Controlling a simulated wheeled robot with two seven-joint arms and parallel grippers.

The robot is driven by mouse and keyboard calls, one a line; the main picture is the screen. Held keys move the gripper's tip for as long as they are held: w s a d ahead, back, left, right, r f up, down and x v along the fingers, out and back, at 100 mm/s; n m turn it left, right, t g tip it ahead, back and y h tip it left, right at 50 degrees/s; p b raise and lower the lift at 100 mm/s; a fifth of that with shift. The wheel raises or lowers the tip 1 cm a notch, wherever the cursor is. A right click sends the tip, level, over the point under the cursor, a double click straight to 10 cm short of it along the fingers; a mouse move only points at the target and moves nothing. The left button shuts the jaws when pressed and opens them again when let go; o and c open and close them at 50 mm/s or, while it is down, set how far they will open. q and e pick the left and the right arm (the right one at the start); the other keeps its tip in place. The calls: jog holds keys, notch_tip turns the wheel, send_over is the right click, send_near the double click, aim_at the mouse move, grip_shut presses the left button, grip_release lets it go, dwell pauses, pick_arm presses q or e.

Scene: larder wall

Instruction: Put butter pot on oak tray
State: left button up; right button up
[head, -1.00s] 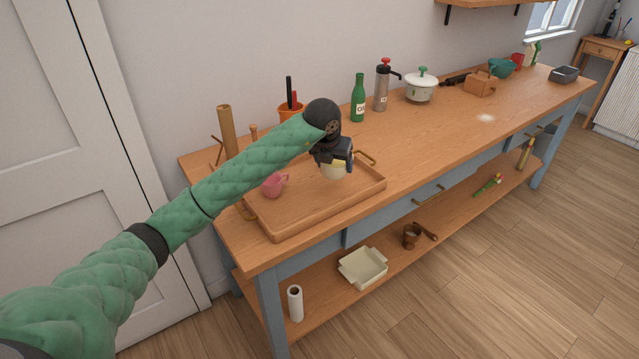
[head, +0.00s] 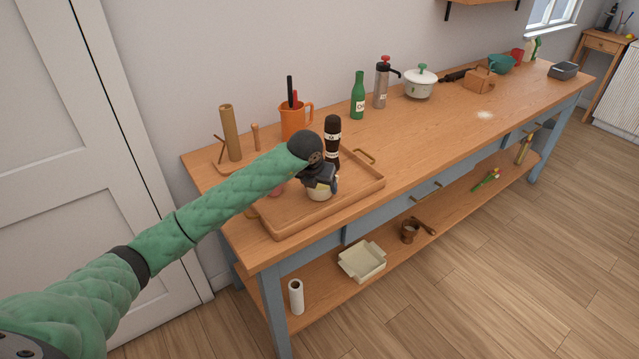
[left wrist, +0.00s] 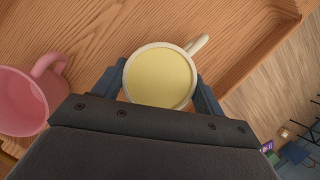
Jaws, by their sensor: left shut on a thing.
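The butter pot (head: 319,194) is a small cream pot with a pale yellow top and a side handle. My left gripper (head: 321,183) is shut on it, with a finger on either side, as the left wrist view shows around the pot (left wrist: 160,77). The pot is over the front middle part of the oak tray (head: 352,185); I cannot tell whether its base touches the tray. The tray lies at the left end of the worktop, and its wood also fills much of the left wrist view (left wrist: 80,30). My right gripper is not in view.
A pink mug (left wrist: 25,100) stands on the tray left of the pot, mostly hidden by my arm in the head view. A dark bottle-shaped mill (head: 332,138) stands behind the gripper. An orange jug (head: 296,121) stands farther back. The tray's right part is clear.

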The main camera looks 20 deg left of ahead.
pick_arm(q)
jog(key=shift+f, duration=0.2)
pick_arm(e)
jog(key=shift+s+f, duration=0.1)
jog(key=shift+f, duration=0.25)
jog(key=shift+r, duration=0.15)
pick_arm(q)
jog(key=o, duration=1.2)
jog(key=shift+s+r, duration=0.1)
jog(key=shift+r, duration=0.05)
jog(key=b+v, duration=0.3)
jog(key=v, duration=0.8)
jog(key=shift+r, duration=0.35)
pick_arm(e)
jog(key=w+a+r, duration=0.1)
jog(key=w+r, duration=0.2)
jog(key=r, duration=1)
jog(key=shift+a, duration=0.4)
